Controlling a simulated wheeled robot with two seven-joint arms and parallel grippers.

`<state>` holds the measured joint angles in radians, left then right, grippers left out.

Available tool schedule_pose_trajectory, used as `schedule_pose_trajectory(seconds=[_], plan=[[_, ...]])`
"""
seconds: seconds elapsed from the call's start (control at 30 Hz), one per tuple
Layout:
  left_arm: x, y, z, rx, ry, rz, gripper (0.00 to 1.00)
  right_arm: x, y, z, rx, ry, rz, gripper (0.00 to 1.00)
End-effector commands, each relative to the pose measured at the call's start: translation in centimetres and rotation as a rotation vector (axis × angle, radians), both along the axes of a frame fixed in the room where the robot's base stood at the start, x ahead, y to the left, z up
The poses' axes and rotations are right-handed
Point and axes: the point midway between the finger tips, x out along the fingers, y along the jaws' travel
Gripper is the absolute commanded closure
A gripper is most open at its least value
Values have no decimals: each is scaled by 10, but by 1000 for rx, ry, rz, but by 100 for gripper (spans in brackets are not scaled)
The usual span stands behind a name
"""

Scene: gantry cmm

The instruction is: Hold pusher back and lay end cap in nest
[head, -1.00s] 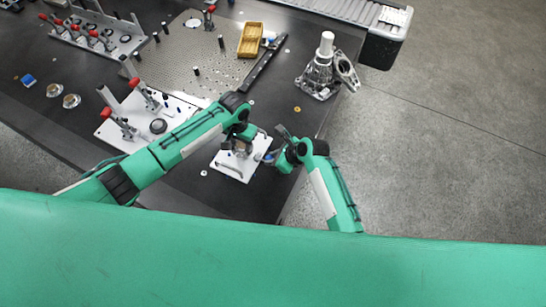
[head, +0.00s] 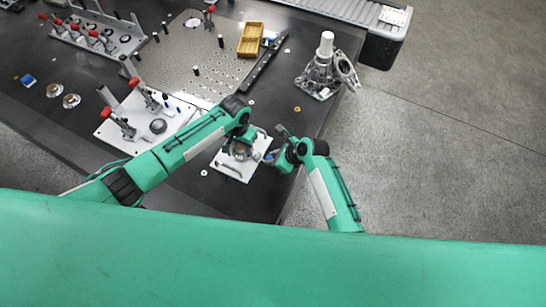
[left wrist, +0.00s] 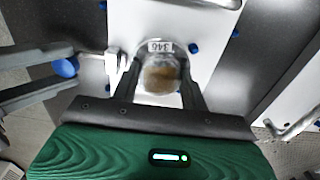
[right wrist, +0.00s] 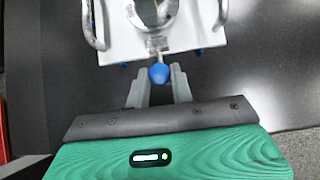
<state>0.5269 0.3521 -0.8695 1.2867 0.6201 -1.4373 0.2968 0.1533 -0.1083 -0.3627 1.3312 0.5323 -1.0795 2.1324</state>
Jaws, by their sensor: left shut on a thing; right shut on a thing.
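The end cap (left wrist: 160,79), a round metal piece with a brownish face, is between the fingers of my left gripper (left wrist: 160,92), which is shut on it. It is over or at the nest (left wrist: 160,47), marked 346, on a white plate (left wrist: 125,18). I cannot tell whether it touches the nest floor. My right gripper (right wrist: 158,88) is shut on the blue knob (right wrist: 159,73) of the pusher, whose rod (right wrist: 157,46) runs to the nest. The knob also shows in the left wrist view (left wrist: 65,67). In the head view, my left gripper (head: 240,148) partly hides the nest.
The plate has a metal handle (right wrist: 92,22) on its side. A clamp fixture (head: 150,118) stands left of it. A perforated plate (head: 195,60), a yellow bin (head: 250,40) and a metal housing (head: 320,68) lie farther back. The table's right edge is close to my right arm.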

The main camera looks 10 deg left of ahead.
Motion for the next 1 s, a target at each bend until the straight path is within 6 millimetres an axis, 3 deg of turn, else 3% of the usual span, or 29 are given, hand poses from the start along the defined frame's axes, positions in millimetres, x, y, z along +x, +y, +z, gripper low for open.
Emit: schedule_pose_trajectory(seconds=[1.0], plan=[[0, 0, -11, 0, 0, -1, 84, -4, -2, -6, -7, 10, 2, 93]])
